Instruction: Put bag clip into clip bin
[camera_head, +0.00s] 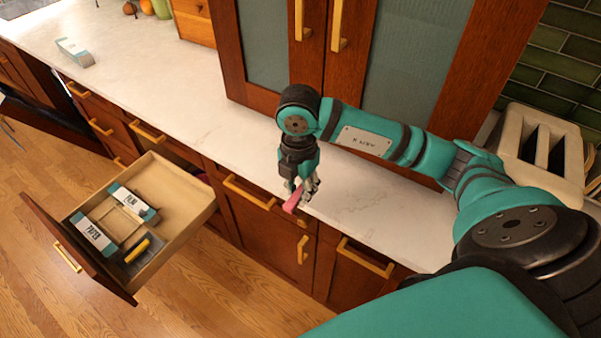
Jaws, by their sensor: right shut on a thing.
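My right gripper (304,190) points down over the front edge of the counter, shut on a small pinkish-red bag clip (293,202). The clip is just above or at the counter's edge; I cannot tell if it touches. Which container is the clip bin is not clear. An open drawer (180,221) at the lower left holds several small bins: one white and teal labelled bin at the back (134,205), one at the front left (95,237), and a dark one with a yellow thing (137,249) in it. The labels are too small to read surely. My left gripper is not in view.
A white and teal box (75,51) sits on the counter (160,80) at the upper left. A toaster (541,158) stands at the right. Wooden cabinet doors (340,50) rise behind my arm. The counter between box and gripper is clear.

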